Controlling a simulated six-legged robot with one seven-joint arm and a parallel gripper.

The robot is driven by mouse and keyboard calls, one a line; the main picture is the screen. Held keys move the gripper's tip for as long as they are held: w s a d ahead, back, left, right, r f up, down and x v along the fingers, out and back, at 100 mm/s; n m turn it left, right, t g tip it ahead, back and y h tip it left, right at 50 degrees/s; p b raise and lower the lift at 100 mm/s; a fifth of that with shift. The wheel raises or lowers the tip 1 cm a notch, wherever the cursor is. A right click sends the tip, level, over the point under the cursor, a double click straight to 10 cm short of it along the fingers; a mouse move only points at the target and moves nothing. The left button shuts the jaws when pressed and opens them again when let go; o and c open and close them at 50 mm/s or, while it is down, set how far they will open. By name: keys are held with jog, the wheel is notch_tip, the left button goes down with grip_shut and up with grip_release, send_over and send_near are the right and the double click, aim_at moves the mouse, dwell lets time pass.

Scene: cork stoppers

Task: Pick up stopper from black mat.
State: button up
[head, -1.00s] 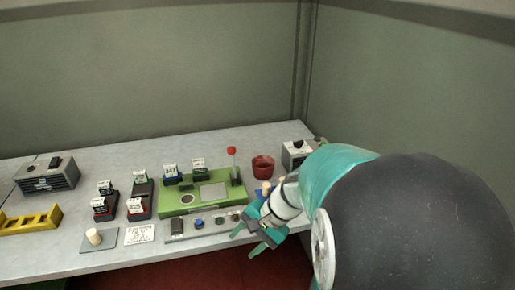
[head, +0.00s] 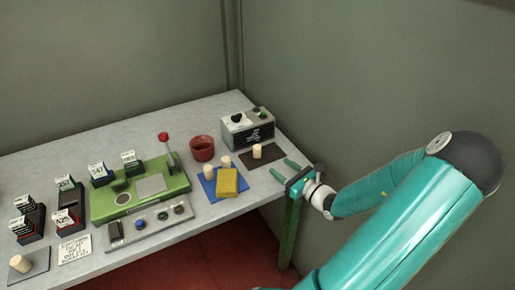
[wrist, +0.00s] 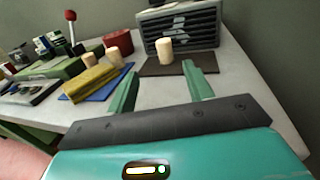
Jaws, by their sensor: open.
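A pale cork stopper (head: 257,151) stands upright on the black mat (head: 272,156), in front of the grey vented box at the table's right end.
A blue mat (head: 208,186) with two stoppers and a yellow block (head: 228,182) lies left of the black mat. A red cup (head: 202,148), the grey vented box (head: 248,130) and a green machine with a red-knobbed lever (head: 140,190) stand nearby. Bare tabletop lies before the black mat.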

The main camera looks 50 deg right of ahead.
aim_at(260, 150)
jog(key=w, duration=0.4)
jog(key=w+d, duration=0.1)
jog(key=w, duration=0.8)
jog(key=shift+w+d+f, duration=0.1)
jog(key=shift+w+d, duration=0.2)
jog(key=shift+d, duration=0.05)
jog(key=c, duration=1)
